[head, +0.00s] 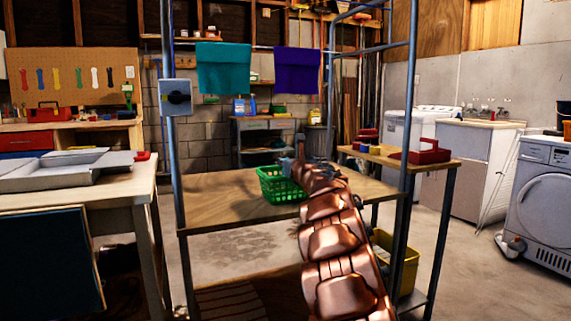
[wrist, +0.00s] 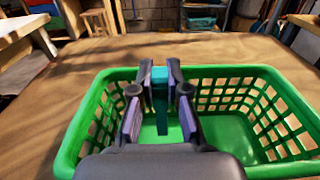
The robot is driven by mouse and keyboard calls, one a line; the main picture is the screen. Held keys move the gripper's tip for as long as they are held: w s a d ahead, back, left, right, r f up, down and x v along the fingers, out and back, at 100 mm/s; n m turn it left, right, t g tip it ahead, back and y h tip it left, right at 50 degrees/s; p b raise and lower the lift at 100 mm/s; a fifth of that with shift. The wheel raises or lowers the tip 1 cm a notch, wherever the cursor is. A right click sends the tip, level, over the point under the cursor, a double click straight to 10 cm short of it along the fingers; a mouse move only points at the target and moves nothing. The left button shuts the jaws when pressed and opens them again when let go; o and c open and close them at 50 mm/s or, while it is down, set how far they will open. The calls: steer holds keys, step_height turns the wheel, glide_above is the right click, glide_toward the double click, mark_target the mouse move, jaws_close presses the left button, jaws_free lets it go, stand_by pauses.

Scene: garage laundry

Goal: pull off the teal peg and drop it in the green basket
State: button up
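The green basket (head: 276,190) stands on the wooden table in the head view, and its open mesh rim fills much of the wrist view (wrist: 270,78). My gripper (wrist: 160,85) is over the basket, toward its left half in the wrist view. Its fingers are closed on the teal peg (wrist: 160,98), which stands upright between the fingertips with the basket floor behind it. In the head view my gripper (head: 299,168) is small beside the basket, and I cannot make out the peg there.
A teal towel (head: 223,68) and a purple towel (head: 297,71) hang at the back. The wooden table (head: 225,205) is clear left of the basket. Blue metal posts (head: 172,130) rise at its sides. A yellow bin (head: 400,262) sits below right.

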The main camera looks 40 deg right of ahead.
steer(key=o, duration=0.5)
steer(key=shift+o, duration=0.2)
steer(key=shift+s, duration=0.1)
steer(key=v, duration=1.2)
steer(key=s+a+r+m+g+h+p, duration=0.35)
steer(key=r+m+p, duration=0.35)
steer(key=m+p, duration=0.25)
steer(key=s+a+r+m+g+h+p, duration=0.2)
steer(key=s+a+r+m+g+p, duration=0.15)
steer(key=r+m+p, duration=0.5)
steer(key=s+a+f+m+g+y+p, duration=0.1)
steer(key=s+a+m+g+y+p, duration=0.4)
steer(key=s+a+p, duration=0.7)
steer(key=s+a+f+m+g+y+p, duration=0.1)
steer(key=s+a+m+g+y+p, duration=0.5)
steer(key=s+a, duration=1.5)
steer(key=a+m+p, duration=0.3)
steer(key=a+p, duration=0.2)
steer(key=p, duration=0.1)
steer(key=shift+f+g, duration=0.3)
steer(key=shift+f, duration=0.05)
